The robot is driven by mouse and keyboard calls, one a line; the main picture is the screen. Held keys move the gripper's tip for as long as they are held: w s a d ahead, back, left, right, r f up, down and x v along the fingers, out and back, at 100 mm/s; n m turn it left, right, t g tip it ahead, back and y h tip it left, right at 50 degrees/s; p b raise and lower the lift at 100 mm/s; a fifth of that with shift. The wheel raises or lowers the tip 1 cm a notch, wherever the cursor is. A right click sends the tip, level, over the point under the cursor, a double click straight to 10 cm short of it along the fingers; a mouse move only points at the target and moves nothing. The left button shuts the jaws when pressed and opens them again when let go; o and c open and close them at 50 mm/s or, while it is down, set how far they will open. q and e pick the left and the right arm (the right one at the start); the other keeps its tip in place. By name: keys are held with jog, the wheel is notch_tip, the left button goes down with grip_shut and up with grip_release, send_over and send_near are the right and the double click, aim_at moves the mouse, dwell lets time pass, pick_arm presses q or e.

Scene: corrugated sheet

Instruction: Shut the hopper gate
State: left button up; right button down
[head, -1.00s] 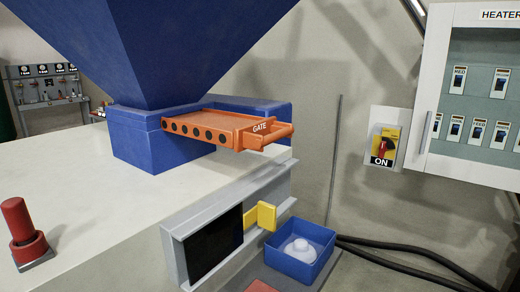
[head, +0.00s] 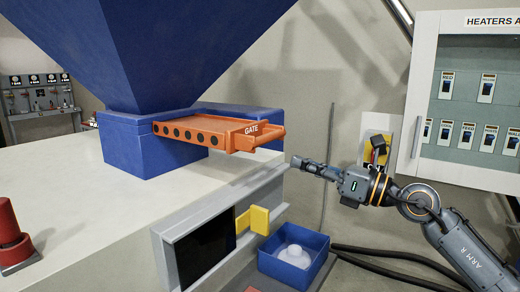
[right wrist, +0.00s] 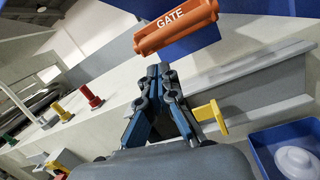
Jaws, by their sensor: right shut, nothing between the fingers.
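The orange hopper gate (head: 205,131), labelled GATE, sticks out to the right from the blue throat (head: 125,150) under the blue hopper (head: 170,40). It has a row of dark holes along its side and a handle bar at its outer end. My right gripper (head: 297,162) is shut and empty, a little right of and below the gate's handle, apart from it. In the right wrist view the gate (right wrist: 176,27) shows just beyond the closed fingertips (right wrist: 157,70). My left gripper is not in view.
A grey beam with a yellow latch (head: 258,220) runs below the gate. A blue bin (head: 290,262) holding a white object is at lower right. A heater cabinet (head: 480,100) and a switch (head: 377,150) are on the right wall. A red knob (head: 12,235) stands at left.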

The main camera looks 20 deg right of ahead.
jog(key=shift+n+g+h, duration=0.3)
jog(key=shift+n+h, duration=0.5)
jog(key=shift+h, duration=0.1)
jog(key=p+x, duration=0.3)
jog(key=d+r+p+x, duration=0.1)
jog(key=p+x, duration=0.2)
jog(key=x, duration=0.1)
jog(key=w+p+x, duration=0.1)
jog(key=p+x, duration=0.1)
jog(key=x, duration=0.2)
jog(key=shift+d+r+p, duration=0.15)
jog(key=shift+d+p, duration=0.1)
jog(key=shift+p, duration=0.15)
jog(key=shift+x, duration=0.8)
jog(key=shift+d, duration=0.1)
